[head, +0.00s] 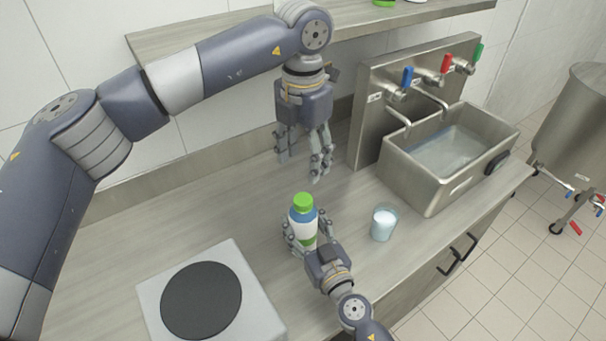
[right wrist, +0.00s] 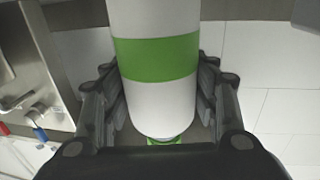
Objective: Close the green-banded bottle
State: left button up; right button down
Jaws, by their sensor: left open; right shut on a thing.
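The green-banded bottle (head: 302,225) stands upright on the counter in the head view, with a green cap (head: 303,201) on its top. My right gripper (head: 301,243) is shut around the bottle's lower part. The right wrist view shows the bottle's white body and green band (right wrist: 157,58) between the fingers of the right gripper (right wrist: 160,100). My left gripper (head: 305,165) is open and empty, pointing down above and behind the bottle, apart from the cap. Whether the cap is fully seated cannot be told.
A glass of whitish liquid (head: 383,224) stands right of the bottle. A steel sink (head: 440,185) with blue, red and green taps is at the right. A hot plate (head: 245,290) sits at the front left. A shelf (head: 190,42) runs above the counter (head: 235,185).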

jog(key=shift+f, duration=0.1)
pick_arm(q)
jog(key=shift+r, duration=0.75)
pick_arm(e)
jog(key=c, duration=0.5)
grip_release()
jog(key=v, duration=1.2)
pick_arm(q)
jog(key=shift+f, duration=0.15)
pick_arm(e)
jog(key=shift+w+d, duration=0.1)
jog(key=shift+d, duration=0.05)
